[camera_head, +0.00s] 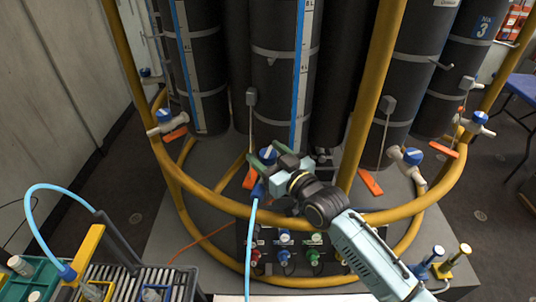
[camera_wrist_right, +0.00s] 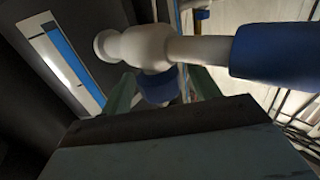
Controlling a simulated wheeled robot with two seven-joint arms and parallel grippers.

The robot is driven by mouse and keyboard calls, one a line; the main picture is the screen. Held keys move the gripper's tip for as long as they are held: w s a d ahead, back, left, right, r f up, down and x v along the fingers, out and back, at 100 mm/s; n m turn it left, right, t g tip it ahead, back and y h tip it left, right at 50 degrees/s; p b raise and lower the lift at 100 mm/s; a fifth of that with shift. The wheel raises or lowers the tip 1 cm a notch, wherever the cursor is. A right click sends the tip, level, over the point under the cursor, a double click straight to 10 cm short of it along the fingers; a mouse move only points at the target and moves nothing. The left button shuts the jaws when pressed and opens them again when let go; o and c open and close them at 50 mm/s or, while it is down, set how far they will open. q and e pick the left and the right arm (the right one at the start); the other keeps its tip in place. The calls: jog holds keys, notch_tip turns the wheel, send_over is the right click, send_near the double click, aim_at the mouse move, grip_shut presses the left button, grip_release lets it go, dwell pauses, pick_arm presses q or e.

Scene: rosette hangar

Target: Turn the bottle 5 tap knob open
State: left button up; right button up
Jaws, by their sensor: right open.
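A tap with a blue knob (camera_head: 268,154) is in front of the central dark bottle (camera_head: 283,70). I cannot read a number on that bottle, so I cannot tell whether it is bottle 5. My right gripper (camera_head: 266,156) is open at this tap, with its green fingers on either side of the knob. In the right wrist view, the white tap body (camera_wrist_right: 146,47) crosses above the fingers, and the blue knob (camera_wrist_right: 158,88) shows between them, partly hidden. I cannot tell whether the fingers touch it. My left gripper is not in view.
A yellow ring rail (camera_head: 190,190) and a yellow post (camera_head: 362,110) stand close to my right arm. Other blue-knobbed taps are at the left (camera_head: 164,116) and right (camera_head: 412,156). A light blue hose (camera_head: 251,240) hangs below the central tap. A connector panel (camera_head: 300,250) is below.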

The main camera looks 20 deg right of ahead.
jog(key=v, duration=1.3)
jog(key=shift+s, duration=0.2)
jog(key=shift+d+f, duration=0.1)
